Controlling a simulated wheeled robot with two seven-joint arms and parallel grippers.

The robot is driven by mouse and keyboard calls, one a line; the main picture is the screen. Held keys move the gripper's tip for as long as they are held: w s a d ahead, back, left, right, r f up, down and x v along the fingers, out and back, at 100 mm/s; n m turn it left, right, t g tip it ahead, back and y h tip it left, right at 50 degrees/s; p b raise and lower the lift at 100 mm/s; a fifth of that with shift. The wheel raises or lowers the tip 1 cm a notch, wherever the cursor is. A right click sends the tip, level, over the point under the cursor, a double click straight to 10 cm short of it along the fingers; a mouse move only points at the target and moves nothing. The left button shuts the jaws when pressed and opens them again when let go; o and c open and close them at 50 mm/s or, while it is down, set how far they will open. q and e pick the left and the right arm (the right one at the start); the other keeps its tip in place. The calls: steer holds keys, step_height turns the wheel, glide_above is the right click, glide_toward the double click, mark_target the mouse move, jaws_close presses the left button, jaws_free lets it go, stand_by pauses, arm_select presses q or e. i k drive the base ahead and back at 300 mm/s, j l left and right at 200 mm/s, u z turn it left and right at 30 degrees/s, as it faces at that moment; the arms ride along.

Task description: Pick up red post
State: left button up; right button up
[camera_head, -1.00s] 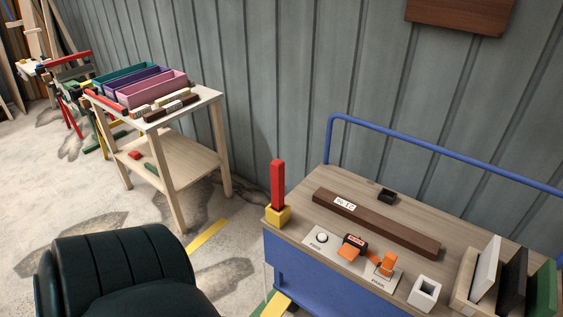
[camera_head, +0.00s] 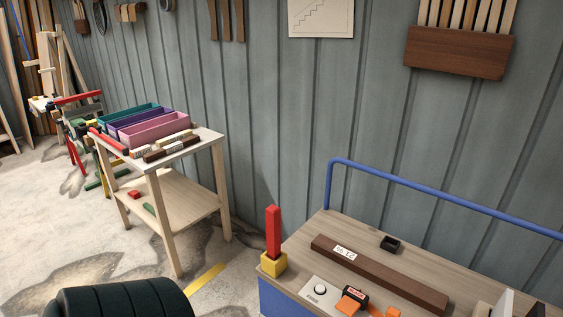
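Neither of my grippers shows in the view, and nothing is touching the post.
A dark brown bar (camera_head: 380,272) with a white label lies along the cart top, with a small black block (camera_head: 390,244) behind it. A blue rail (camera_head: 430,193) rises at the cart's back. A wooden table (camera_head: 186,148) with coloured trays stands at the left.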

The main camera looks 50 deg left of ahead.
mark_target(273, 212)
steer(key=i, duration=0.35)
steer(key=u, duration=1.95)
